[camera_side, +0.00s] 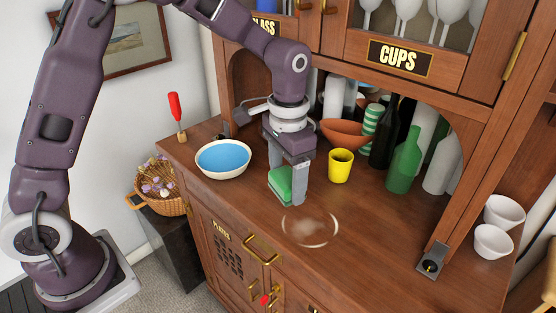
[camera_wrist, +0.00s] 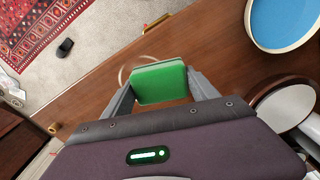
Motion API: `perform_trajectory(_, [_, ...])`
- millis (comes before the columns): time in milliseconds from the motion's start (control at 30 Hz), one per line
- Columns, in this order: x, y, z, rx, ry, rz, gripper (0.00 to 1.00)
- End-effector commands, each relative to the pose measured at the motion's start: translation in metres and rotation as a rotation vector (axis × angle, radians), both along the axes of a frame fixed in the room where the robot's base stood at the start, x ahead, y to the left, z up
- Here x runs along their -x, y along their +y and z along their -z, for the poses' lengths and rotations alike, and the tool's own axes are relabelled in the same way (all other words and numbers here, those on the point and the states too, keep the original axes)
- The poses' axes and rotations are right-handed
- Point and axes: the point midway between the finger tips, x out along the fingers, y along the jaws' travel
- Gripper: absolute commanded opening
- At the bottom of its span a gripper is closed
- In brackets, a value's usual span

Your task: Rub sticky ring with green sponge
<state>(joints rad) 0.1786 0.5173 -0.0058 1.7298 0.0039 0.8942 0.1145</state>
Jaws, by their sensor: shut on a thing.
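My gripper (camera_side: 287,196) is shut on the green sponge (camera_side: 280,182) and holds it upright, low over the wooden counter. The sponge also shows between the fingers in the wrist view (camera_wrist: 160,83). The sticky ring (camera_side: 310,227) is a pale, blurry circle on the counter, just in front and to the right of the sponge in the side view. In the wrist view the sponge hides most of the ring, and a pale arc of it (camera_wrist: 122,75) shows at the left. I cannot tell whether the sponge touches the counter.
A blue-filled bowl (camera_side: 223,159) stands left of my gripper, and a yellow cup (camera_side: 340,166) stands close to its right. Green bottles (camera_side: 403,160) and an orange bowl (camera_side: 346,133) stand behind. White cups (camera_side: 493,241) are at the far right. The counter right of the ring is clear.

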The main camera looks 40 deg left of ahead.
Motion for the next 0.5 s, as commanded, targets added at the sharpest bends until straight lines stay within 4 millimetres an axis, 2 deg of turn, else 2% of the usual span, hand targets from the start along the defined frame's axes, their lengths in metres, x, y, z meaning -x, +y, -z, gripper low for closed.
perform_trajectory(500, [0.0,0.001,0.047,-0.001,0.002,0.001,0.35])
